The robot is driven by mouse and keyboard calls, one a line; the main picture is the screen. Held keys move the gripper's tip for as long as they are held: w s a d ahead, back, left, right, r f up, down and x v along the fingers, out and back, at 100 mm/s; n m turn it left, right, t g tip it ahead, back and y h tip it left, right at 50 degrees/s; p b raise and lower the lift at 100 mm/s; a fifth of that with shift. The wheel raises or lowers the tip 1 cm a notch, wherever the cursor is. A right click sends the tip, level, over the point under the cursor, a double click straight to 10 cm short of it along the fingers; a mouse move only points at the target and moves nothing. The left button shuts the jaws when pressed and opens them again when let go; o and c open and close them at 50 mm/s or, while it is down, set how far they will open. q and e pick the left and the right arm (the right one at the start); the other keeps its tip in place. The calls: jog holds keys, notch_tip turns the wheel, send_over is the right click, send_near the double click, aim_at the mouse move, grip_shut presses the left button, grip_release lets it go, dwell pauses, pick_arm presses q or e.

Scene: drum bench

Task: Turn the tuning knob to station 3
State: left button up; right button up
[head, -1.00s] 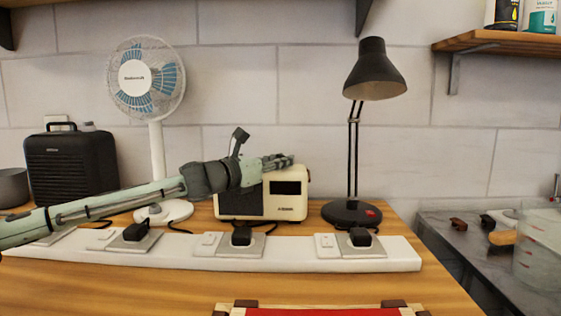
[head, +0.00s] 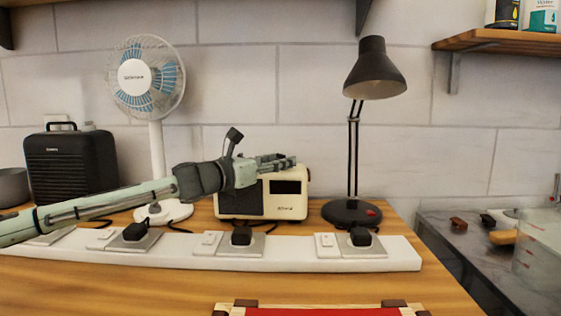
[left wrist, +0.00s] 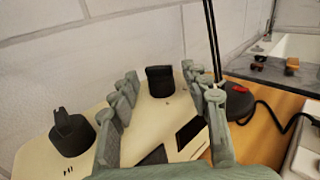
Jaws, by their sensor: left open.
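The cream radio (head: 287,207) stands on the wooden bench. It has a dark front grille and a dark display window. In the left wrist view its cream top (left wrist: 140,116) carries two black knobs. One knob (left wrist: 160,80) is between my spread fingers, with small marks in front of it. The other knob (left wrist: 72,132) is to the left, outside the fingers, with short bar marks near it. I cannot tell which one is the tuning knob. My left gripper (head: 290,161) is open over the radio's top; it also shows in the left wrist view (left wrist: 164,95). My right gripper is not in view.
A desk lamp (head: 374,70) stands right of the radio and a fan (head: 146,78) to its left. A white power strip (head: 290,252) with black plugs runs along the front. A black box-shaped appliance (head: 70,165) is at the far left.

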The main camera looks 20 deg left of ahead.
pick_arm(q)
jog(key=v, duration=1)
jog(key=shift+s, duration=0.3)
jog(key=shift+a, duration=0.15)
